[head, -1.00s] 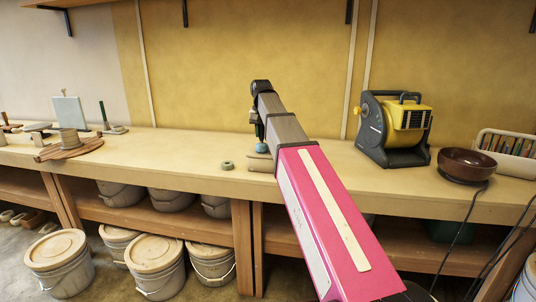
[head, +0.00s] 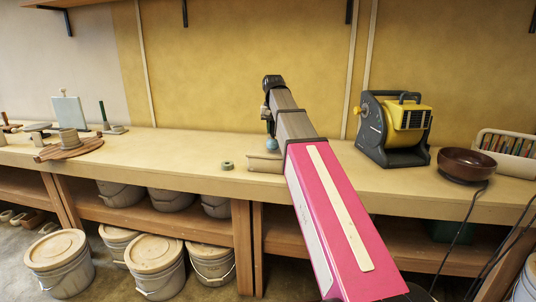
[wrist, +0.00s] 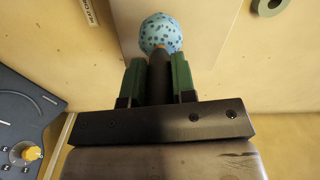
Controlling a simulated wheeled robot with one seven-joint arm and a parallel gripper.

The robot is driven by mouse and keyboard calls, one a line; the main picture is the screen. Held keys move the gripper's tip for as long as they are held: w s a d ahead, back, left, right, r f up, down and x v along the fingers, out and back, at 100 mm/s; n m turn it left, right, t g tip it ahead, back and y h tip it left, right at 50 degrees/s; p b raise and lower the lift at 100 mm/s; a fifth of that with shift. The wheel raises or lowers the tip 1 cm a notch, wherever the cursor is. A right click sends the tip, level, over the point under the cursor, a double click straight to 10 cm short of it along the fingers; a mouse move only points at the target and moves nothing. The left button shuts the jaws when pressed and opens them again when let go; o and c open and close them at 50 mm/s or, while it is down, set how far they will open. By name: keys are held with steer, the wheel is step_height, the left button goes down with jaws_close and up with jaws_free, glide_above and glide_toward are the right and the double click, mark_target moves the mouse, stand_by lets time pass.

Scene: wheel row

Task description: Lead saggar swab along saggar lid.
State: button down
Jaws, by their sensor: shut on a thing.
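The saggar swab (wrist: 161,33) has a pale blue, dark-speckled round head on a dark stem. My gripper (wrist: 160,80) is shut on the stem, with the green fingers at either side. In the head view the swab head (head: 271,144) shows as a small blue ball below my gripper (head: 267,114). The saggar lid (head: 263,164) is a pale slab near the bench's front edge. The swab head appears over it; I cannot tell whether they touch. In the wrist view the pale lid (wrist: 203,40) lies behind the swab head. My arm hides part of the lid's right side.
A grey-green ring (head: 227,166) lies left of the lid. A yellow and grey heater (head: 393,128) and a brown bowl (head: 467,164) stand at the right. The bench between board and ring is clear.

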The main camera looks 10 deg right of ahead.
stand_by(0.4)
steer(key=shift+r, duration=2.55)
